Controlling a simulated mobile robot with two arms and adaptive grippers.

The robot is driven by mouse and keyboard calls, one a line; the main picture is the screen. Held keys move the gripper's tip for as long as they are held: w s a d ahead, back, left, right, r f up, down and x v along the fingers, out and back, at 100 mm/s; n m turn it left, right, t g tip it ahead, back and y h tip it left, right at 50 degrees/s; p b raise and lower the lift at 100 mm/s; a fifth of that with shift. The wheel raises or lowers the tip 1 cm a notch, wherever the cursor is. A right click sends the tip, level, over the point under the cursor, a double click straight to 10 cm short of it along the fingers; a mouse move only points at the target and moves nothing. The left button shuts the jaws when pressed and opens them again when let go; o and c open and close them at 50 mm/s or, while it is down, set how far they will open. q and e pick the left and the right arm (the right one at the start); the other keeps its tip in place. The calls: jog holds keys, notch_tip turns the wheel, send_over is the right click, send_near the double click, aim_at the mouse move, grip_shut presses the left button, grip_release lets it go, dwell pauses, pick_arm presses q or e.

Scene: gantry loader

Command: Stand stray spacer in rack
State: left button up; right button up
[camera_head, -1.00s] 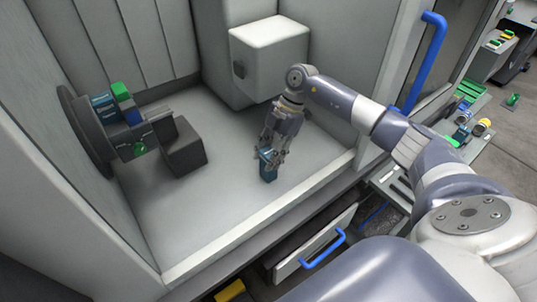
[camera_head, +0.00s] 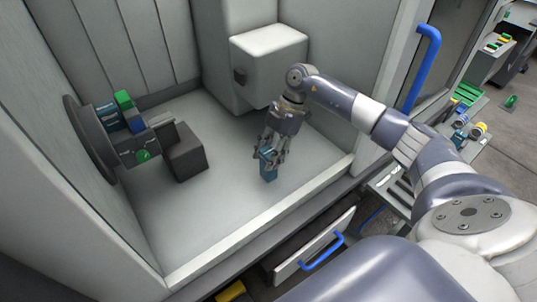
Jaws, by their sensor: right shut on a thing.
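My right gripper (camera_head: 270,150) reaches into the machine enclosure from the right. No rack can be made out with certainty; a tray with coloured pieces (camera_head: 468,126) stands outside at the right. My left gripper is not in view.
A dark round chuck (camera_head: 92,140) with green and blue parts and a dark block (camera_head: 186,152) stands at the left. A white-topped box (camera_head: 270,42) hangs behind my gripper. The enclosure's front sill (camera_head: 255,232) and an open drawer (camera_head: 318,250) lie in front. The middle floor is clear.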

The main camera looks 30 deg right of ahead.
jog(key=shift+r+p, duration=1.65)
jog(key=shift+r, duration=0.4)
